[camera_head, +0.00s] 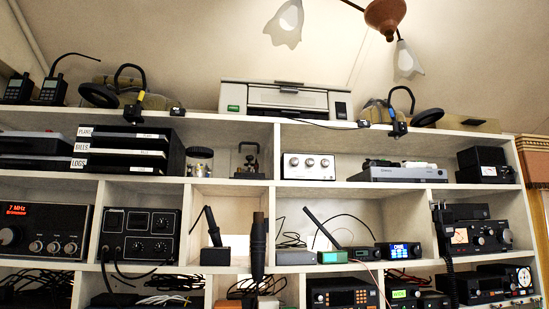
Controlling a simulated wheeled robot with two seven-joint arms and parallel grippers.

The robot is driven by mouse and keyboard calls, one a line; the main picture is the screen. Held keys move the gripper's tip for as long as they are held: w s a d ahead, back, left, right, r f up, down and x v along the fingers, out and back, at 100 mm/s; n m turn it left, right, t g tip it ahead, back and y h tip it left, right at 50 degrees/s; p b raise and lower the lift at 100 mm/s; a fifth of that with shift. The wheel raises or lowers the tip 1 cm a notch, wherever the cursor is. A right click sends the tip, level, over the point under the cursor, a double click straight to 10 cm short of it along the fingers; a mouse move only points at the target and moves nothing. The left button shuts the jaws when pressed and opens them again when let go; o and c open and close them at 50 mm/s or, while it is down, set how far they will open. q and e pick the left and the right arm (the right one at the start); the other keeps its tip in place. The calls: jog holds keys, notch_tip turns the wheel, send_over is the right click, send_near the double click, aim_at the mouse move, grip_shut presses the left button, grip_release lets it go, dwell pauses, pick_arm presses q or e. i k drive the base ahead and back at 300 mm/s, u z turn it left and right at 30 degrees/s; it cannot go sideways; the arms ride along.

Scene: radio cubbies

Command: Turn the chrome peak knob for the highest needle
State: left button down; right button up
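A black radio unit (478,238) stands in the right cubby of the middle row. It has a lit meter (460,236) on its left and a round pale knob (507,236) at its right edge. The meter needle is too small to read. Below it, a dark unit (484,287) has a round white dial (524,277). I cannot tell which of these knobs is the chrome peak knob.
A radio with a red display (43,231) fills the left cubby. A printer (288,98) and two black headphone-like loops sit on top. Cables hang before several cubbies.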

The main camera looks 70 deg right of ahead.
aim_at(309, 162)
jog(key=k, duration=0.85)
jog(key=z, duration=1)
jog(key=i, duration=0.5)
